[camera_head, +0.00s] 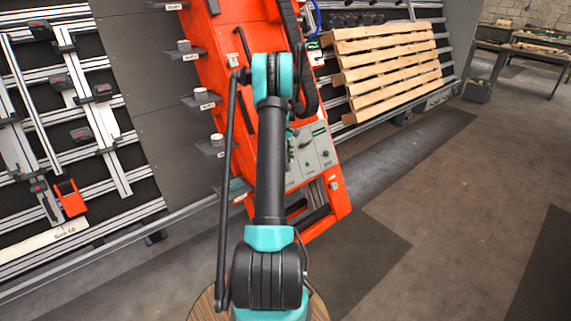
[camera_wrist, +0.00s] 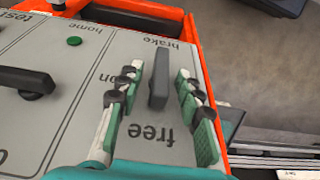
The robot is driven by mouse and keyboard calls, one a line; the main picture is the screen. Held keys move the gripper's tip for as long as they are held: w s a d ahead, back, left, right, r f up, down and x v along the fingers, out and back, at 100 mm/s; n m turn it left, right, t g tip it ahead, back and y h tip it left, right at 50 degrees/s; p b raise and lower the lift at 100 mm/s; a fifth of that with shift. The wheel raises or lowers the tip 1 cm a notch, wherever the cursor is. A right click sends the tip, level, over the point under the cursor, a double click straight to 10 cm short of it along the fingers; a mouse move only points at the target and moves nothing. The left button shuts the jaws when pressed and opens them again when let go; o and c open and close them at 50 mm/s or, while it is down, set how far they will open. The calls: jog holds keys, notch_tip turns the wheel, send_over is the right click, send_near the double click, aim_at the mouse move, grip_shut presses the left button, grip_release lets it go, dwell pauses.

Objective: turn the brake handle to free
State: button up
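The brake handle (camera_wrist: 158,80) is a dark grey bar on the grey control panel (camera_wrist: 95,75). In the wrist view it stands nearly upright in the picture, below the word "brake", with "on" to its left and "free" below it. My gripper (camera_wrist: 157,92) is open, with one green-and-grey finger on each side of the handle. Gaps show between the handle and both fingers. In the head view the panel (camera_head: 318,150) is on the orange gantry, partly hidden by my arm, and I cannot make out my gripper there.
Left of the brake handle are another black handle (camera_wrist: 25,80) and a green button (camera_wrist: 74,41). The orange gantry (camera_head: 185,65) carries small shelves on its left. A wooden pallet (camera_head: 388,65) leans behind it. The floor (camera_head: 440,200) at right is clear.

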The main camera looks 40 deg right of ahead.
jog(key=r, duration=0.3)
jog(key=w+r, duration=0.1)
jog(key=r, duration=0.5)
jog(key=shift+w+r, duration=0.25)
jog(key=shift+w, duration=0.05)
jog(key=shift+a+r, duration=0.1)
jog(key=shift+a, duration=0.2)
jog(key=s+a+r+t+h, duration=0.1)
jog(key=s+a+r+t, duration=0.3)
jog(key=a, duration=1)
jog(key=s+a+r+g, duration=0.15)
jog(key=s+a, duration=0.45)
jog(key=a, duration=0.8)
jog(key=s+a+f+t, duration=0.2)
jog(key=s+a+f, duration=0.1)
jog(key=s+a, duration=0.4)
jog(key=s+a+f+t+y, duration=0.1)
jog(key=s+a+f, duration=0.2)
jog(key=s+a, duration=0.5)
jog(key=s, duration=0.5)
jog(key=shift+s+m+t, duration=0.25)
jog(key=shift+m+t, duration=0.1)
jog(key=shift+m, duration=0.05)
jog(key=shift+r, duration=0.1)
